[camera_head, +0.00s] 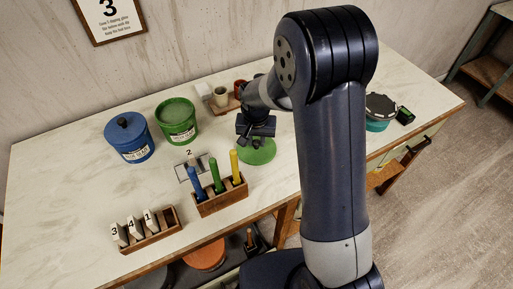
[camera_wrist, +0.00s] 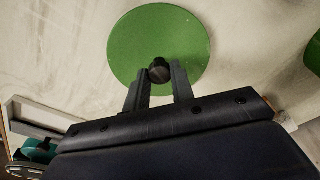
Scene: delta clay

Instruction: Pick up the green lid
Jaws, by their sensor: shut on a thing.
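The green lid (camera_head: 258,153) is a flat green disc under my gripper (camera_head: 257,137), near the middle of the table. In the wrist view the lid (camera_wrist: 130,50) has a dark round knob (camera_wrist: 160,70) at its centre. My gripper (camera_wrist: 159,80) is shut on the knob, with one finger on each side. Whether the lid touches the tabletop or is slightly above it, I cannot tell. A green bucket (camera_head: 178,121) stands open, without a lid, to the left of my gripper.
A blue lidded bucket (camera_head: 129,138) stands left of the green one. A wooden holder (camera_head: 222,198) with blue, green and yellow sticks is in front of the lid. A rack of numbered tags (camera_head: 148,236) is at front left. A teal container (camera_head: 378,113) is at right. Bare tabletop (camera_head: 70,170) lies at left.

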